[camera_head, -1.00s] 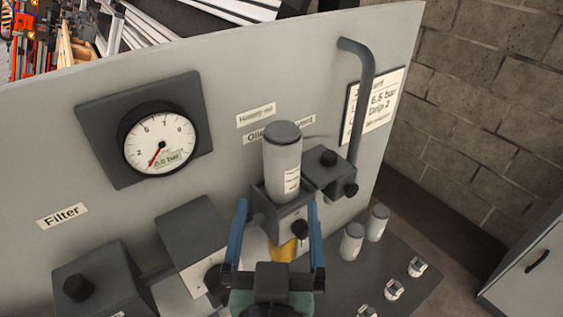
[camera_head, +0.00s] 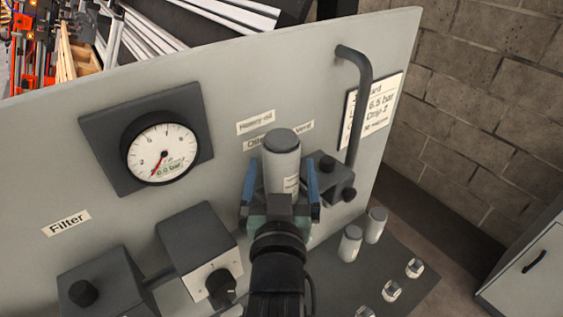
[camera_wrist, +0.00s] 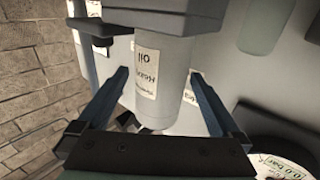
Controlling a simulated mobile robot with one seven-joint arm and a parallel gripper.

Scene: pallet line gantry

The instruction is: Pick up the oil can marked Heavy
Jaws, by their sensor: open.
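A light grey cylindrical can (camera_head: 281,165) with a darker cap stands upright in front of the grey panel. In the wrist view, where the can (camera_wrist: 165,62) appears upside down, its white label reads "Oil" and seems to read "Heavy". The far end of the can there meets a dark block. My gripper (camera_head: 282,178) is open, with one blue finger on each side of the can. In the wrist view, gaps show between my gripper (camera_wrist: 159,82) and the can on both sides. My wrist hides the can's lower part in the head view.
A bent pipe (camera_head: 363,100) and valve block (camera_head: 328,175) are close right of the can. A gauge (camera_head: 160,153) and filter block (camera_head: 203,250) are at left.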

